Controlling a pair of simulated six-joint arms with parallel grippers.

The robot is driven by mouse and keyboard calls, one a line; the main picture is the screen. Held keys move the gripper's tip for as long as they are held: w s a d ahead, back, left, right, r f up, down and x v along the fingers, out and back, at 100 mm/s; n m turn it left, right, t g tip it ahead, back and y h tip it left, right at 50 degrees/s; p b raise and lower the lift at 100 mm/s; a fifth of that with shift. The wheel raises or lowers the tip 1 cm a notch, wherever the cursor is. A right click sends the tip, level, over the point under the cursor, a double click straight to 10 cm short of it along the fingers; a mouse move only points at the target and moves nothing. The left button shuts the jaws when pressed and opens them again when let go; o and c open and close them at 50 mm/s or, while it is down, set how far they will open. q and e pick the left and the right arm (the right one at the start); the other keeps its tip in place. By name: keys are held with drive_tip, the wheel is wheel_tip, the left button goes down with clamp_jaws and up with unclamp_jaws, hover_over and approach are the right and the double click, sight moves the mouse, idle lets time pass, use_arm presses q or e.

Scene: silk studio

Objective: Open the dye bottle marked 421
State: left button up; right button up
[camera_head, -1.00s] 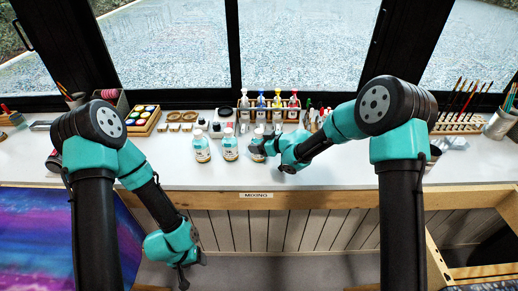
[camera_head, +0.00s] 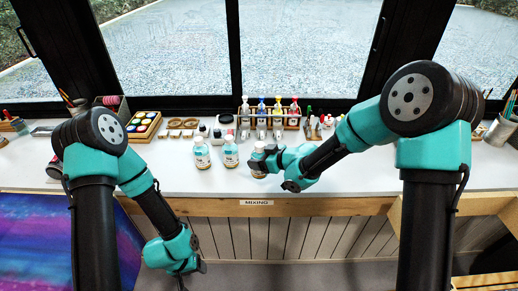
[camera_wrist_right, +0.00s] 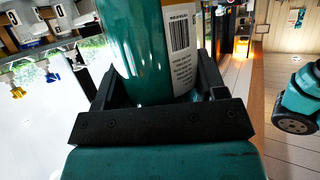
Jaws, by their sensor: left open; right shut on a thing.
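Three small bottles with white labels stand in a row near the front of the white table: a left bottle (camera_head: 201,155), a middle bottle (camera_head: 230,155) and a right bottle (camera_head: 259,148). My right gripper (camera_head: 259,160) is shut around the right bottle, partly hiding it. In the right wrist view, the held bottle (camera_wrist_right: 145,50) is teal with a barcode on its white label, between the jaws. Its cap is out of that view. I cannot read the number 421 on any bottle. My left gripper (camera_head: 183,283) is open and empty, low in front of the table edge.
Behind the bottles stands a wooden rack (camera_head: 290,122) of colored dropper bottles. A paint tray (camera_head: 143,125) and small dark-capped jars (camera_head: 217,131) are to the left. A "MIXING" label (camera_head: 256,202) marks the table's front edge.

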drive_tip(key=s, duration=0.7)
drive_tip(key=shift+r, duration=0.35)
drive_tip(key=shift+s, duration=0.1)
drive_tip(key=o, duration=0.6)
drive_tip(key=c, duration=0.8)
drive_tip(key=w+d+f+m+t+h, duration=0.2)
drive_tip(key=w+d+m+t+h, duration=0.2)
drive_tip(key=d+m+t+h, duration=0.2)
drive_tip(key=shift+w+d+m+h, duration=0.2)
drive_tip(key=shift+d+m+h, duration=0.5)
drive_tip(key=shift+m, duration=0.6)
